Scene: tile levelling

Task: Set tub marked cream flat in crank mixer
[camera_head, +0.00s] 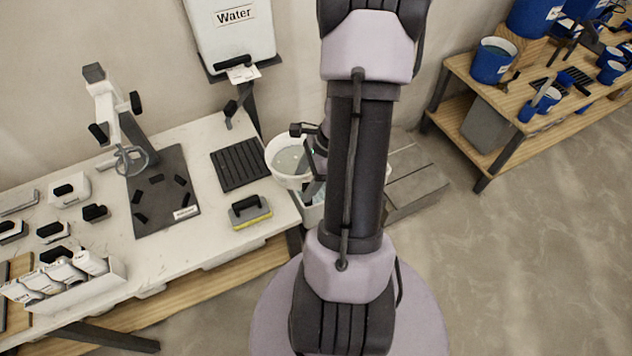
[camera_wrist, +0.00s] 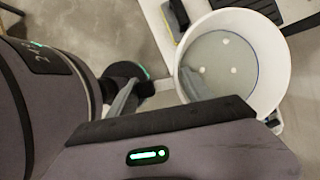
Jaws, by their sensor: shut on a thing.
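A white round tub (camera_head: 282,176) with grey contents is held beside the right end of the white table. It also shows in the wrist view (camera_wrist: 278,72), with a few pale spots inside. No marking on it is readable. My gripper (camera_head: 309,158) is shut on the tub at its rim, partly hidden behind my arm. The crank mixer (camera_head: 165,208) stands on the table to the left. It has a dark base plate with several black blocks, an upright arm and a whisk hanging over the plate's back part. The plate is empty.
A black ribbed mat (camera_head: 240,164) and a yellow-edged sponge float (camera_head: 249,211) lie between mixer and tub. A water tank (camera_head: 233,35) stands behind. Small tools and a white box of packets (camera_head: 70,285) occupy the table's left. Blue buckets (camera_head: 493,62) stand on a right bench.

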